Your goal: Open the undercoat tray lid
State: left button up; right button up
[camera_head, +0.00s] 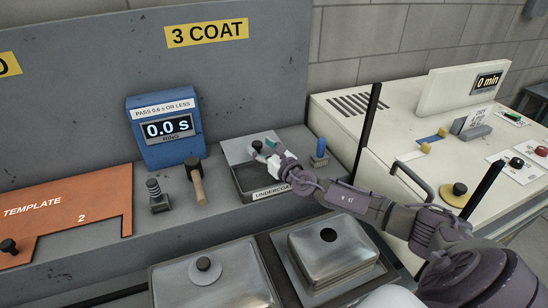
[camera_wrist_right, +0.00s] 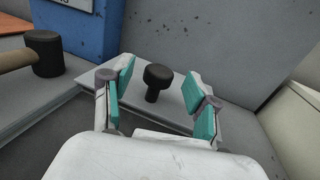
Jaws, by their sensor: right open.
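The undercoat tray (camera_head: 244,186) stands on the grey ledge, with a white label on its front partly hidden by my right arm. Its flat grey lid (camera_head: 236,149) carries a black knob (camera_head: 256,145) and also shows in the right wrist view (camera_wrist_right: 88,78). A darker area lies at the tray's front; I cannot tell whether it is shadow or an opening. My right gripper (camera_head: 268,153) is at the knob. In the wrist view its teal-padded fingers (camera_wrist_right: 160,88) are apart, one on each side of the knob (camera_wrist_right: 158,76), with visible gaps. My left gripper is not in view.
A blue timer (camera_head: 165,132), a wooden-handled tool (camera_head: 196,182) and a dark knobbed post (camera_head: 156,196) stand left of the tray. A blue-topped post (camera_head: 320,153) stands to its right. Metal lidded pans (camera_head: 217,279) lie in front. A grey wall panel (camera_head: 240,75) rises behind.

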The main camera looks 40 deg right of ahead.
jog(key=s, duration=0.9)
jog(key=shift+s+d, duration=0.15)
jog(key=shift+s, duration=0.05)
